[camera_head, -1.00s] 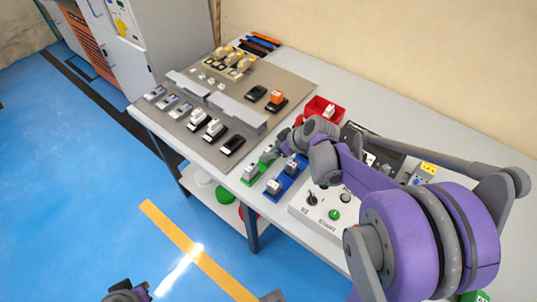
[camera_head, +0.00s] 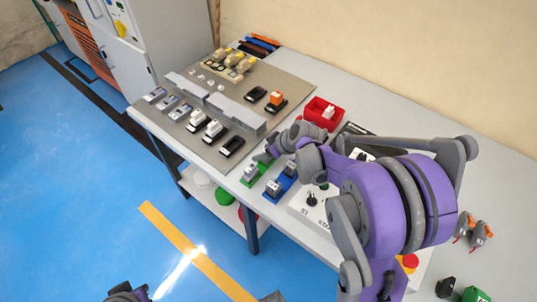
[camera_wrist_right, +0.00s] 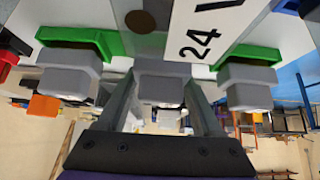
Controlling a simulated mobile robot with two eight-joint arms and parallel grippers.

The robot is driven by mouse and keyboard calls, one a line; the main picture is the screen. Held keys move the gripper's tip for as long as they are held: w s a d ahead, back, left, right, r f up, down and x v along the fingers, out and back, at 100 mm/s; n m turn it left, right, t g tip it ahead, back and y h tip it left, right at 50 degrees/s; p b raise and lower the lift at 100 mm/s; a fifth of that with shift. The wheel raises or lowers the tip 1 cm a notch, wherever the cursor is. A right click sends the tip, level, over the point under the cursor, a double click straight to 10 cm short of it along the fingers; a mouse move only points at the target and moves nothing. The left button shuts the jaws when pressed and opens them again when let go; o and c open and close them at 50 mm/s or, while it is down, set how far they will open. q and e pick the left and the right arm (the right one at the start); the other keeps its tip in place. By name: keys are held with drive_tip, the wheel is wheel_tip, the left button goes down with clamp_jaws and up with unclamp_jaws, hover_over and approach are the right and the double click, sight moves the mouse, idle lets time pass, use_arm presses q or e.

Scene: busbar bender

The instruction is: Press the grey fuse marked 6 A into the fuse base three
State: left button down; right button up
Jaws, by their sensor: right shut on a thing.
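My right gripper (camera_head: 267,157) is over the green strip (camera_head: 252,180) on the table. In the right wrist view, its fingers (camera_wrist_right: 163,95) are shut on a grey fuse (camera_wrist_right: 162,82), with other grey fuses on green at left (camera_wrist_right: 68,75) and right (camera_wrist_right: 248,88). The held fuse's marking is not readable. A grey fuse (camera_head: 250,173) stands at the near end of the green strip. On the grey plate, a row of black bases holds white-topped fuses (camera_head: 214,127), and one black base (camera_head: 231,146) has no white top. I cannot tell which is base three.
A blue strip (camera_head: 270,196) with grey fuses (camera_head: 275,188) lies beside the green one. A red bin (camera_head: 325,112) stands behind my wrist. Grey ducts (camera_head: 237,112) cross the plate (camera_head: 190,140). A white control box (camera_head: 303,207) is under my forearm.

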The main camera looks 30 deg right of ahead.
drive_tip(key=shift+c, duration=1)
drive_tip(key=shift+r, duration=0.1)
use_arm(q)
drive_tip(key=shift+w+r+p, duration=0.15)
drive_tip(key=shift+r+p, duration=0.45)
drive_tip(key=shift+r, duration=0.1)
use_arm(e)
wheel_tip(320, 180, up, 10)
drive_tip(key=shift+w, duration=0.1)
